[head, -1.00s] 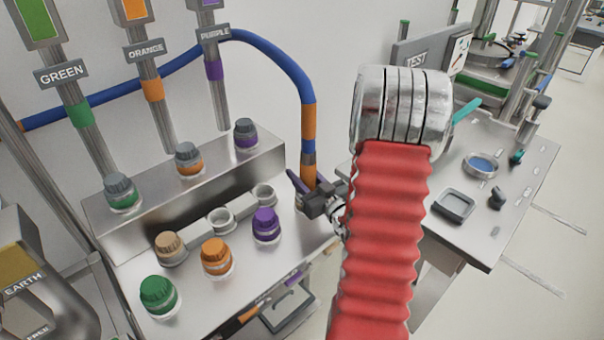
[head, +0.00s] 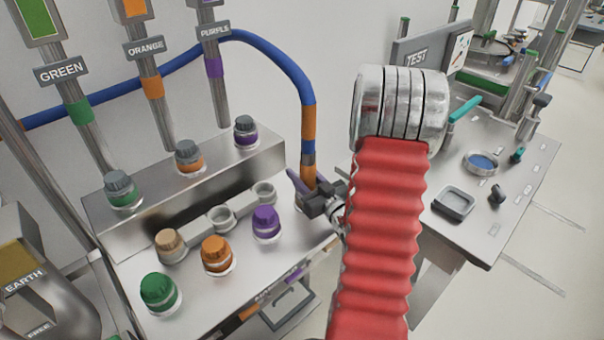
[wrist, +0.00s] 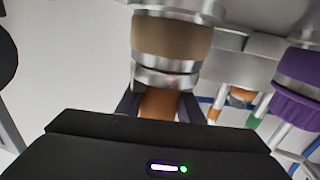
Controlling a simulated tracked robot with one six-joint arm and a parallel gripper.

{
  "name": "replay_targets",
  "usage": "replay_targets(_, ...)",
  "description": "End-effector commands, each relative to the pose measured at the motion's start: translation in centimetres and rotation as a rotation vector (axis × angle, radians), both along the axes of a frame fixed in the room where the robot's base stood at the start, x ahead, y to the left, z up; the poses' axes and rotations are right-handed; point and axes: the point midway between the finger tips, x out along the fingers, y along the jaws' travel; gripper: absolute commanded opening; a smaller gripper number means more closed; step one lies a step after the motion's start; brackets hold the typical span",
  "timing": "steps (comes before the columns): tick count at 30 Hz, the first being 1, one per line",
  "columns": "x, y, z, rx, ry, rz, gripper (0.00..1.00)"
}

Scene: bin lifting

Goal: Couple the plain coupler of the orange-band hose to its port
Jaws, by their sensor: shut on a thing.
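The blue hose (head: 288,72) arches down on the right of the station to an orange band (head: 308,122). My gripper (head: 311,188) is shut around the hose's lower orange part, at the station's right edge. In the wrist view the orange part (wrist: 160,102) sits between my fingers. Beyond it are metal rings and a tan-brown plain coupler (wrist: 172,40), in line with the hose. The coupler's far end meets a metal ring at the picture's top edge; I cannot tell whether it is seated. In the head view the coupler is mostly hidden.
Purple (head: 266,223), orange (head: 217,255), green (head: 159,293) and tan (head: 171,246) caps stand on the station deck, with grey fittings (head: 222,218) behind. My red arm sleeve covers the middle right. A test bench (head: 500,230) stands to the right.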

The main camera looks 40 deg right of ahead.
Motion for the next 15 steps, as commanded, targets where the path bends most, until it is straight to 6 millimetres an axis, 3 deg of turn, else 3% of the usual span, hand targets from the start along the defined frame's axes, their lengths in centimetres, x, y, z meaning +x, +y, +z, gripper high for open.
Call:
replay_targets(12,-0.02,-0.02,-0.21,0.002,0.004,-0.001,0.03)
replay_targets(13,-0.02,-0.02,-0.21,0.002,0.004,-0.001,0.36)
replay_targets(15,-0.02,-0.01,-0.20,0.002,0.004,-0.001,0.41)
